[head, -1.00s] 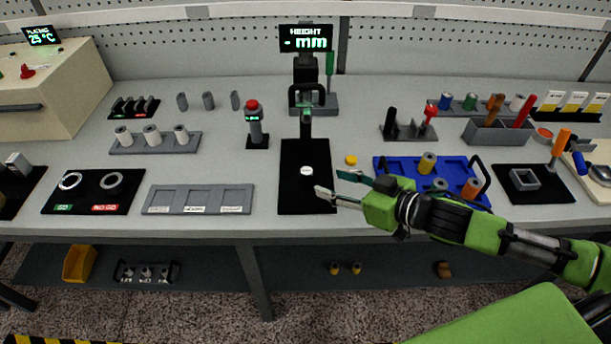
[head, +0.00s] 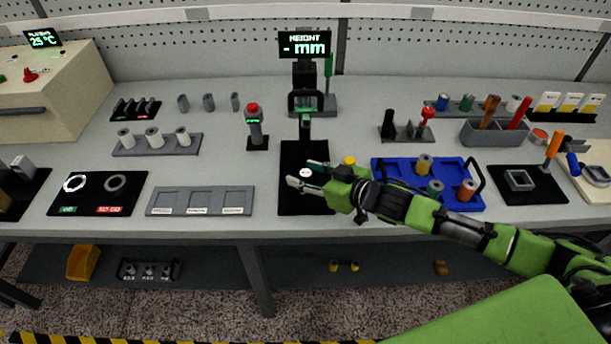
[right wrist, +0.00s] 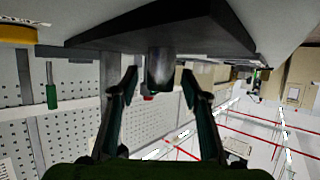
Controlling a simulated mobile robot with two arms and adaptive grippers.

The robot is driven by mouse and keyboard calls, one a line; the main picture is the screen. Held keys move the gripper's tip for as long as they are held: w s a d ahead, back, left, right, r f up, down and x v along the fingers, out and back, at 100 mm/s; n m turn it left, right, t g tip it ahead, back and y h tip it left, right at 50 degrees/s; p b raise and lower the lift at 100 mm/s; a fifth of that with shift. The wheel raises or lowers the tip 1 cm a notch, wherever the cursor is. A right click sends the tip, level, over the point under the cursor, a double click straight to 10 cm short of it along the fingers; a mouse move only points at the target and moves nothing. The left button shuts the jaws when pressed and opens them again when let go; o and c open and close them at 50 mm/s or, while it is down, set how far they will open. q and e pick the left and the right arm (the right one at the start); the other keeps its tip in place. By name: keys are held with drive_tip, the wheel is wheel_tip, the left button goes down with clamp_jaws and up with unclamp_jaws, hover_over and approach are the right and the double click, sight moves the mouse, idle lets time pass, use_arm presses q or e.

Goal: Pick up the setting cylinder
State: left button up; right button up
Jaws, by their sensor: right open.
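The setting cylinder, a small silvery cylinder (head: 306,173), stands on the black mat (head: 308,205) in front of the height gauge (head: 306,100). In the right wrist view, which is turned upside down, the cylinder (right wrist: 160,70) seems to hang from the dark mat (right wrist: 165,30). My right gripper (head: 302,174) is open and low over the mat, coming from the right. In the right wrist view its two fingers (right wrist: 159,82) lie on either side of the cylinder, with a gap on both sides. My left gripper is not in view.
A small yellow disc (head: 349,161) lies just right of the mat, close to my right gripper. A blue tray (head: 390,165) with several spools is under and beside my right forearm. A grey three-slot tray (head: 200,200) is to the left. The front of the mat is clear.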

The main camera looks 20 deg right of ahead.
sight(306, 172)
clamp_jaws()
drive_tip(key=shift+w+r, duration=0.1)
drive_tip(key=shift+r, duration=0.1)
drive_tip(key=shift+r, duration=0.2)
wheel_tip(306, 172, up, 3)
drive_tip(key=shift+f+b, duration=0.15)
drive_tip(key=shift+b, duration=0.45)
drive_tip(key=s+a+r+p, duration=0.2)
drive_tip(key=s+a+r, duration=0.2)
drive_tip(key=s+r, duration=0.5)
drive_tip(key=s, duration=0.4)
drive_tip(key=shift+s+r, duration=0.25)
drive_tip(key=shift+r, duration=0.1)
